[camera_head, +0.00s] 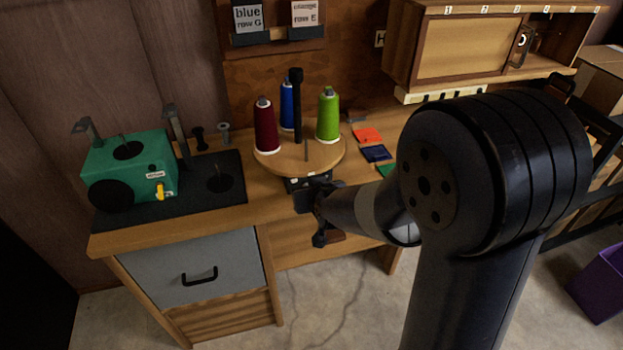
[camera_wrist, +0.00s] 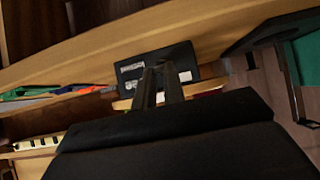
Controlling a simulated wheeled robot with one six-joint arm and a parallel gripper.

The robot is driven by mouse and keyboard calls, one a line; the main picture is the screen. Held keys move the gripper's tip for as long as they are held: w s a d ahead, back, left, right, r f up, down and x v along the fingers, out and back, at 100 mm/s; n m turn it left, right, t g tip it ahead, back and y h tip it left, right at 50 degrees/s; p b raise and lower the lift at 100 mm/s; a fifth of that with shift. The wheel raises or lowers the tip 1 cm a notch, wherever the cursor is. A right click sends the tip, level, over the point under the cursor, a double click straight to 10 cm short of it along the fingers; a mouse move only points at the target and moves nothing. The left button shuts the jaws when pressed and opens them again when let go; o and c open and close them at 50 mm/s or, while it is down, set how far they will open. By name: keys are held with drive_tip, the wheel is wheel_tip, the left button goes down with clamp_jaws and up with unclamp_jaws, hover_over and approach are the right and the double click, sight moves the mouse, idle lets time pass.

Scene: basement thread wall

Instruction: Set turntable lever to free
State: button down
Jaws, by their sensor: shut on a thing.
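The turntable (camera_head: 325,161) is a round wooden plate on the bench, with a black centre post (camera_head: 297,105). It carries a dark red cone (camera_head: 265,127), a blue cone (camera_head: 287,105) and a green cone (camera_head: 328,117) of thread. Its black base, with white labels, shows under the plate and in the wrist view (camera_wrist: 184,56). My gripper (camera_head: 306,190) is at the front of that base. In the wrist view its two fingers (camera_wrist: 160,68) are close together, shut on the lever in front of the labels. The lever is mostly hidden, and I cannot read its setting or the labels.
A green machine (camera_head: 130,165) with a yellow switch stands on a dark mat at left. Orange, blue and green cards (camera_head: 375,153) lie right of the turntable. A wooden cabinet (camera_head: 470,45) hangs at upper right. A grey drawer (camera_head: 197,268) is below the bench.

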drive_tip(key=shift+w+r+g+h+p, duration=0.15)
drive_tip(key=shift+r+g+p, duration=0.25)
drive_tip(key=shift+p, duration=1.3)
drive_tip(key=shift+r+g+h+p, duration=0.15)
drive_tip(key=shift+r+g+p, duration=0.25)
drive_tip(key=shift+p, duration=1.25)
drive_tip(key=g+p, duration=0.1)
drive_tip(key=p, duration=0.3)
drive_tip(key=shift+w+a+f, duration=0.1)
drive_tip(key=shift+w+f, duration=0.1)
drive_tip(key=c, duration=1.5)
unclamp_jaws()
drive_tip(key=p+v, duration=0.4)
drive_tip(key=v, duration=0.6)
drive_tip(key=shift+s+r+p, duration=0.15)
drive_tip(key=shift+r+p, duration=0.2)
